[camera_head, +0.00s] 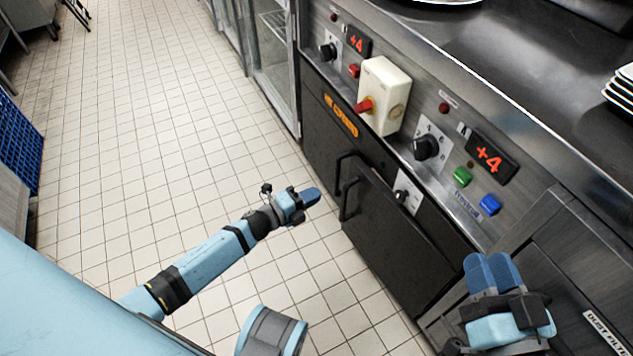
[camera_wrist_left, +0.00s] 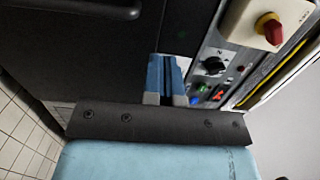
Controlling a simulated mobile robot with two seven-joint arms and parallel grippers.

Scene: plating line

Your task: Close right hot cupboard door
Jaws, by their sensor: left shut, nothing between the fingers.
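The right hot cupboard door (camera_head: 395,235) is a black panel below the steel control panel in the head view. It looks about in line with the cupboard front; I cannot tell whether it is fully shut. Its black bar handle (camera_head: 346,202) is at its left edge, beside the left door's handle (camera_head: 339,172). My left gripper (camera_head: 314,196) is shut and empty, left of the handles and apart from them in the picture. In the left wrist view its fingers (camera_wrist_left: 166,75) point at a dark panel, with a black handle (camera_wrist_left: 90,7) at upper left. My right gripper (camera_head: 492,270) looks shut and empty.
The control panel (camera_head: 455,150) has knobs, buttons and red displays, and a cream switch box (camera_head: 384,95) sticks out from it. A dark worktop (camera_head: 520,70) is above. White tiled floor (camera_head: 170,130) lies clear to the left. A blue crate (camera_head: 18,140) stands far left.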

